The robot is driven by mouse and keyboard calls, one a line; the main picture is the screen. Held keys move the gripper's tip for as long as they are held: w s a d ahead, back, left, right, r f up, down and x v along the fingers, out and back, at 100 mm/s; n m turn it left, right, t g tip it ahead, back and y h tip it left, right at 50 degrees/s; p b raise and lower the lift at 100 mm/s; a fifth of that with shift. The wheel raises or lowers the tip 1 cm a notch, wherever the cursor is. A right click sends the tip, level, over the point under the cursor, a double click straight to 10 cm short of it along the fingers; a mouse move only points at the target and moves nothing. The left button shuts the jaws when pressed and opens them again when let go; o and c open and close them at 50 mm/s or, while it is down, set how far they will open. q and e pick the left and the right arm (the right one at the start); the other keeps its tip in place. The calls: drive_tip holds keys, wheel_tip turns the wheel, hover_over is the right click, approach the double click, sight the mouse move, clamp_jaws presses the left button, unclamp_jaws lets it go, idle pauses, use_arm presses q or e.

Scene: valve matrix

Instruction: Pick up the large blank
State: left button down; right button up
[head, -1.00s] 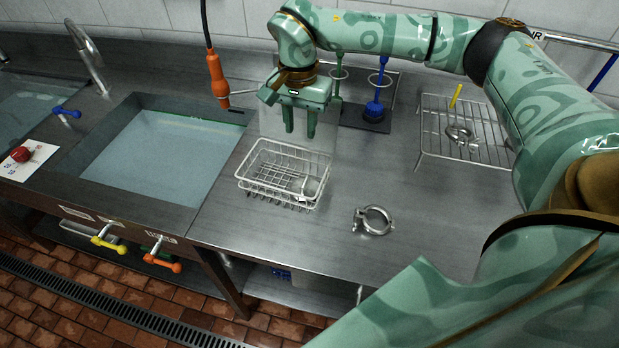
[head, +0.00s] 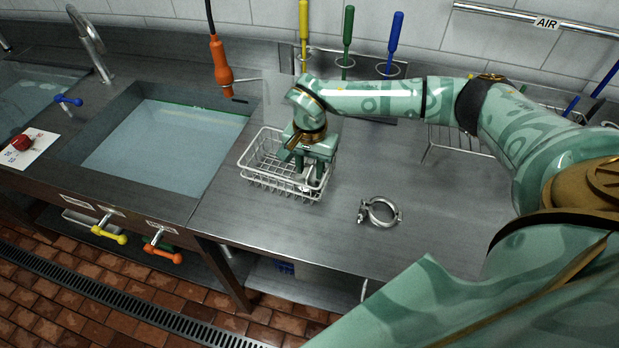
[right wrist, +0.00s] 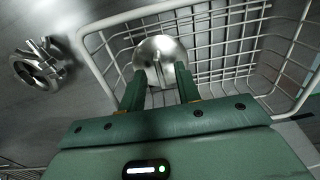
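The large blank seems to be the shiny round metal disc (right wrist: 160,58) in the right wrist view. It lies in the white wire basket (right wrist: 262,95), near its wall. My right gripper (right wrist: 160,72) points down over it. Its two green fingers stand apart in front of the disc's lower left and right edges, and nothing is clearly clamped between them. In the head view the right gripper (head: 308,172) is down at the right end of the basket (head: 262,182) and hides most of the disc. My left gripper is out of view.
A metal clamp (head: 382,213) lies on the steel counter to the right of the basket. A water-filled sink (head: 165,150) is to the left. An orange hanging handle (head: 221,66) is behind. Yellow, green and blue tools (head: 393,45) stand in a back rack.

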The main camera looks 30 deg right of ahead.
drive_tip(key=shift+f, duration=0.15)
drive_tip(key=shift+c, duration=0.3)
clamp_jaws()
